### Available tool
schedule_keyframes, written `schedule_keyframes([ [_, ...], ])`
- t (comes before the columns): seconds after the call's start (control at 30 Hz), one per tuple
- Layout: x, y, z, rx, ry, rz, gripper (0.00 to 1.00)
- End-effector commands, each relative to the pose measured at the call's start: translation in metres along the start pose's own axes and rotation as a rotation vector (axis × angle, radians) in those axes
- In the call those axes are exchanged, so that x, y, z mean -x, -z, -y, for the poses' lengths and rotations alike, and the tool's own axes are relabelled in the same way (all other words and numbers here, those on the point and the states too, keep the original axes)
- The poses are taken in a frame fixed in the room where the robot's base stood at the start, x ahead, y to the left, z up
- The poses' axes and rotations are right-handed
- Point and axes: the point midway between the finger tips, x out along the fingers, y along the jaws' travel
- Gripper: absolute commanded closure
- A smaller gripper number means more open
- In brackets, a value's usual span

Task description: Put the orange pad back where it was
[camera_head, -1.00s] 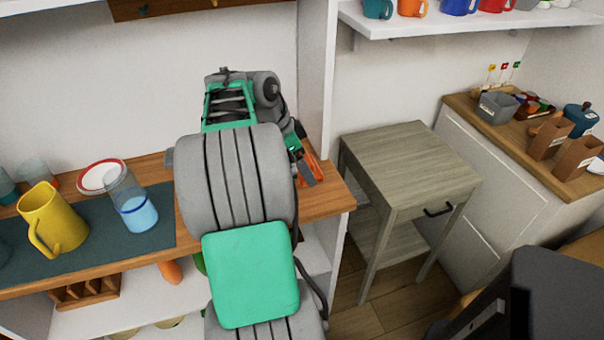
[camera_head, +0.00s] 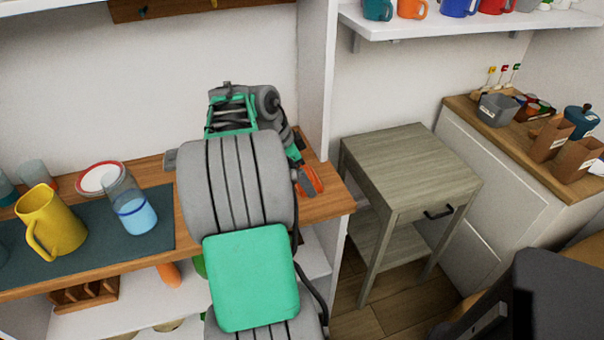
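An orange piece, which looks like the orange pad (camera_head: 313,180), shows at the right end of the wooden shelf top (camera_head: 331,199). My gripper (camera_head: 305,183) is down at this spot, with a grey finger right beside the orange piece. My own arm covers most of the gripper and the shelf behind it. I cannot tell whether the fingers are closed on the pad or apart from it, nor whether the pad touches the wood.
A yellow pitcher (camera_head: 54,222), a glass of blue liquid (camera_head: 134,214) and a red-rimmed plate (camera_head: 94,180) stand left of my arm. A white upright panel (camera_head: 315,85) rises close behind the gripper. A grey-wood side table (camera_head: 408,160) with a bare top stands to the right.

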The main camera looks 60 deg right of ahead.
Motion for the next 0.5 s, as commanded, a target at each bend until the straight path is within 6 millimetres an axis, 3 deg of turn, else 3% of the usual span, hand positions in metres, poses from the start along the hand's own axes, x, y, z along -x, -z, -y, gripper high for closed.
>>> schedule_keyframes([
  [0.3,0.082,0.001,0.002,0.002,0.005,0.001,0.00],
  [0.5,0.113,0.000,0.001,0.002,0.002,0.000,0.00],
])
